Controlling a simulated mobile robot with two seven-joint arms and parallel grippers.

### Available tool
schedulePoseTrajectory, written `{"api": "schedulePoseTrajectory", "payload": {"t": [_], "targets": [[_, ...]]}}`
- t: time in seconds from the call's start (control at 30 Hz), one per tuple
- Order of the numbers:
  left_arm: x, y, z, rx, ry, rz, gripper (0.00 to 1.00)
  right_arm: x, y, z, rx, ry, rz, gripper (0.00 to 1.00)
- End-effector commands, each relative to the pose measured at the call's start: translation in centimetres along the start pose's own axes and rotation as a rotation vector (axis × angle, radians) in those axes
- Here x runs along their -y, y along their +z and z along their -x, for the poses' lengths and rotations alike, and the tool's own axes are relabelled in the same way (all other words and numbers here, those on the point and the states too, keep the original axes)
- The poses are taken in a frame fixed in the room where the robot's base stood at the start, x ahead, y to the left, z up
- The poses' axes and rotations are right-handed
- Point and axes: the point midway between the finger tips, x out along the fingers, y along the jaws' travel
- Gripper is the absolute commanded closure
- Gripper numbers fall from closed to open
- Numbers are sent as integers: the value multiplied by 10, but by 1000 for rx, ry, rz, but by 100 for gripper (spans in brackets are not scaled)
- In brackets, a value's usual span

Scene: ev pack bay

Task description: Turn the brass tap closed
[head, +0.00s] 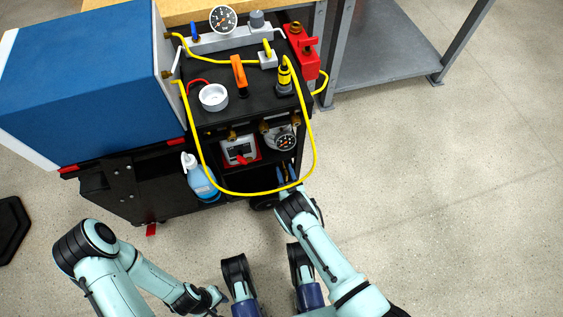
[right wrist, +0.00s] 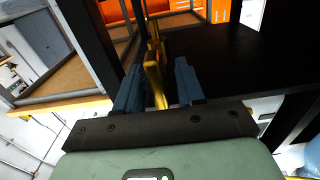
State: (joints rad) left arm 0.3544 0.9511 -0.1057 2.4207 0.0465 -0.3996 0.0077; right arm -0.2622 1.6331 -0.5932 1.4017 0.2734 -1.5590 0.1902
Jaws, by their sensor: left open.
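A flat brass-coloured piece, apparently the brass tap's handle (right wrist: 155,82), stands upright between the two fingers of my right gripper (right wrist: 160,90) in the right wrist view. The left finger is very close to it; whether they touch I cannot tell. A gap shows between it and the right finger, so the gripper is open around it. In the head view my right gripper (head: 288,175) is at the cart's lower front, by the yellow hose's loop. I cannot make out the tap there. My left gripper (head: 212,298) is open, low over the floor, away from the cart.
A blue bottle (head: 199,178) stands left. Floor at right is clear.

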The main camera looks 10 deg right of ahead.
Motion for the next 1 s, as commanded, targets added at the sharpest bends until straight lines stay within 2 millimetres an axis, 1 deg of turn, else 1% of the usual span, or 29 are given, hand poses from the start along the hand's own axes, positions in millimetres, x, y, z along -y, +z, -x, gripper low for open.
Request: {"api": "schedulePoseTrajectory", "payload": {"t": [0.4,0.47,0.5,0.53,0.6,0.63,0.67,0.7,1.0], "targets": [[0,0,0,-1,1,0,57,0,0,2,0,0,0,62],[0,0,0,-1,1,0,57,0,0,2,0,0,0,81],[0,0,0,-1,1,0,57,0,0,2,0,0,0,94],[0,0,0,-1,1,0,57,0,0,2,0,0,0,100],[0,0,0,-1,1,0,57,0,0,2,-1,0,0,100],[0,0,0,-1,1,0,57,0,0,2,-1,0,0,76],[0,0,0,-1,1,0,57,0,0,2,-1,0,0,66],[0,0,0,-1,1,0,57,0,0,1,-1,0,0,62],[0,0,0,-1,0,0,57,0,0,1,-1,0,0,62]]}}
